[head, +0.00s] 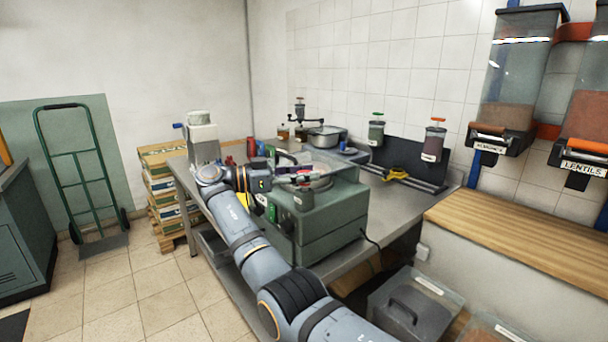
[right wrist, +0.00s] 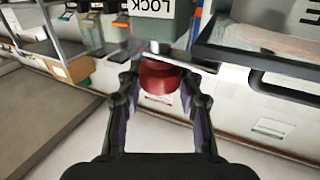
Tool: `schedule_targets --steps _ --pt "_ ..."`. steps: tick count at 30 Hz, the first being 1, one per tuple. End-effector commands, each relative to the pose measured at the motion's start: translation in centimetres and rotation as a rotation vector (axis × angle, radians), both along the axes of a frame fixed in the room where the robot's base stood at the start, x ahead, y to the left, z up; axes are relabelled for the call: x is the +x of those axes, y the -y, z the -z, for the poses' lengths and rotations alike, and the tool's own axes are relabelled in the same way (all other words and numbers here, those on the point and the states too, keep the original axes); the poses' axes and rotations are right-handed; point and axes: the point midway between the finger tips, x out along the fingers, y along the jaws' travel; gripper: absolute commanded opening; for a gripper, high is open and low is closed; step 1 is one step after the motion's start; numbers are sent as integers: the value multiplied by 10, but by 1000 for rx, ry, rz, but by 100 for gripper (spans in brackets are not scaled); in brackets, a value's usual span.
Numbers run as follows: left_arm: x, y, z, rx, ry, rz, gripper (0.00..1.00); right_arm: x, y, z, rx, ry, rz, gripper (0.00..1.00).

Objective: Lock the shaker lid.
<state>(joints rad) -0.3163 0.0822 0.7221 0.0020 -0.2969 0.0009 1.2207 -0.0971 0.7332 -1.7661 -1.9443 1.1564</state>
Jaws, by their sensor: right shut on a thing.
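The shaker is a green box-shaped machine (head: 325,222) on the steel bench, with a round green button on its front. Its lid (head: 345,170) is at the top, partly hidden by my right gripper (head: 298,178). In the right wrist view, my right gripper (right wrist: 161,88) is shut on a red knob (right wrist: 160,77), one finger on each side. A metal bar (right wrist: 155,47) runs just above the knob. A white LOCK label (right wrist: 152,8) shows upside down above the bar. My left gripper is not in view.
The steel bench (head: 395,208) carries a pot (head: 327,137) and several jars behind the shaker. A white machine (head: 203,140) stands at its left end. Hoppers (head: 515,70) hang at the right. A green hand truck (head: 85,175) stands on the left floor.

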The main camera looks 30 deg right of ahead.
Motion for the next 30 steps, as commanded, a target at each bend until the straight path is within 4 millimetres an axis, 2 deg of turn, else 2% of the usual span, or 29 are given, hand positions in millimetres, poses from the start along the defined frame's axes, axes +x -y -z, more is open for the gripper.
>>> schedule_targets --steps 10,11,16,25,28,30 --pt "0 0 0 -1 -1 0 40 0 0 0 0 0 2 4" --pt "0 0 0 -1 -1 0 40 0 0 0 0 0 2 38" --pt "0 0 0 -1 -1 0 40 0 0 0 0 0 2 60" --pt "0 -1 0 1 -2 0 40 0 0 -2 0 0 1 60" --pt "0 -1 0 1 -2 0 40 0 0 -14 0 3 1 60" --pt "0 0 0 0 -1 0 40 0 0 -28 1 4 1 60"
